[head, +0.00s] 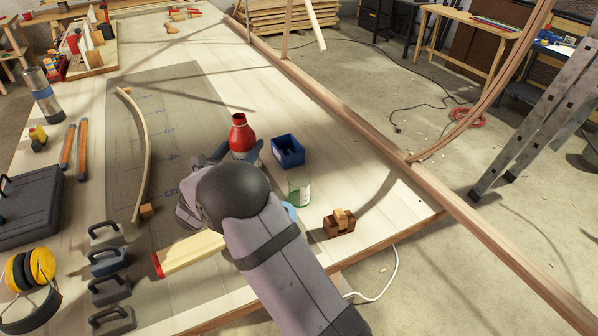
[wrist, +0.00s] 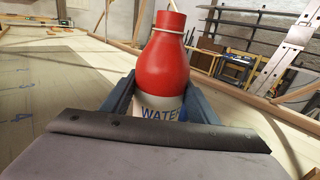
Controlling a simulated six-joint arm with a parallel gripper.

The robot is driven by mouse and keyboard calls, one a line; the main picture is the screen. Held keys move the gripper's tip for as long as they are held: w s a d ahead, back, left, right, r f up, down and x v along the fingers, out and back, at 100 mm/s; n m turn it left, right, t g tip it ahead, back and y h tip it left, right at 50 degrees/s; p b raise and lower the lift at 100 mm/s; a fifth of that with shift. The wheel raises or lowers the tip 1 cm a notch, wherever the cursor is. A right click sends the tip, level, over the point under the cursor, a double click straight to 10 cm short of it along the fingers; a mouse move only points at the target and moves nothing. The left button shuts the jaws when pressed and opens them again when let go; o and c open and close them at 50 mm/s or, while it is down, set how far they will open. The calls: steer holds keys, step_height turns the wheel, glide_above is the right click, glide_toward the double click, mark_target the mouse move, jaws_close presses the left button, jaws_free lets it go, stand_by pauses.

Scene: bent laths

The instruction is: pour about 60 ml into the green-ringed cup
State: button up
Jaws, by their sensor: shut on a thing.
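A bottle with a red upper part and a white lower part lettered "WATER" (head: 240,136) stands upright between my gripper's fingers (head: 236,154). The wrist view shows the same bottle (wrist: 162,62) with the blue-grey fingers (wrist: 158,103) shut on its white part from both sides. Its base is hidden, so I cannot tell whether it touches the table. The clear green-ringed cup (head: 299,189) stands upright on the table, right of my gripper and nearer the camera than the bottle. How much it holds is too small to tell.
A blue open box (head: 288,151) stands right of the bottle, behind the cup. A small wooden block piece (head: 340,222) lies right of the cup near the table edge. A blue rounded thing (head: 290,212) is partly hidden by my arm. A bent lath (head: 146,150) lies to the left.

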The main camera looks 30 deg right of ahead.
steer(key=s+d+f+m+g+h, duration=0.2)
steer(key=s+g, duration=0.1)
steer(key=s, duration=0.2)
steer(key=shift+s+d+m+p, duration=0.15)
steer(key=shift+d+m+p, duration=0.15)
steer(key=shift+d+p, duration=0.1)
steer(key=shift+r+m, duration=0.1)
steer(key=shift+m, duration=0.2)
